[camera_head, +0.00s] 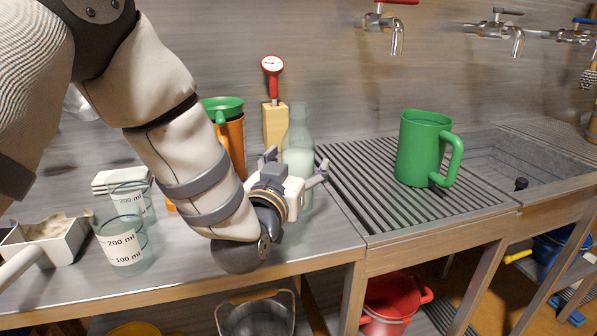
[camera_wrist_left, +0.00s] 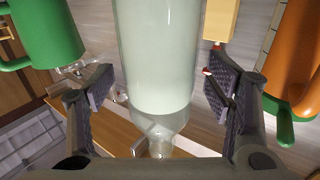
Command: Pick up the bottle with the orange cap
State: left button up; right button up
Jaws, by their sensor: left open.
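A tall clear bottle (camera_head: 299,140) with pale whitish liquid stands upright on the steel counter, behind my left gripper (camera_head: 295,168). No orange cap shows on it; its top looks clear or greyish. In the left wrist view the bottle (camera_wrist_left: 157,50) fills the middle, with its narrow clear end toward the bottom edge. My left gripper (camera_wrist_left: 157,88) is open, with one finger on each side of the bottle. Gaps show between the bottle and both fingers there. My right gripper is not in view.
A green mug (camera_head: 422,148) stands on the ribbed drainboard (camera_head: 370,205) to the right. An orange jug (camera_head: 235,140) with a green lid and a yellow block (camera_head: 275,125) with a red gauge stand behind. Beakers (camera_head: 122,243) and a scoop (camera_head: 50,240) are at left.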

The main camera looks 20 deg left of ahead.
aim_at(304, 116)
pick_arm(q)
jog(key=shift+w, duration=0.5)
grip_shut()
jog(key=shift+r, duration=0.1)
jog(key=shift+r, duration=0.1)
jog(key=shift+r, duration=0.6)
notch_tip(304, 116, up, 2)
jog(key=shift+r+p, duration=0.1)
jog(key=shift+p, duration=0.25)
jog(key=s+r, duration=0.2)
jog(key=s+d+r+p, duration=0.1)
jog(key=s+r, duration=0.1)
jog(key=r, duration=0.1)
jog(key=shift+s+d+r+p, duration=0.1)
jog(key=shift+s+d+p, duration=0.1)
jog(key=shift+p, duration=0.1)
jog(key=s+d+r+p, duration=0.2)
jog(key=s+d+r, duration=0.1)
jog(key=s, duration=0.6)
jog(key=shift+r, duration=0.6)
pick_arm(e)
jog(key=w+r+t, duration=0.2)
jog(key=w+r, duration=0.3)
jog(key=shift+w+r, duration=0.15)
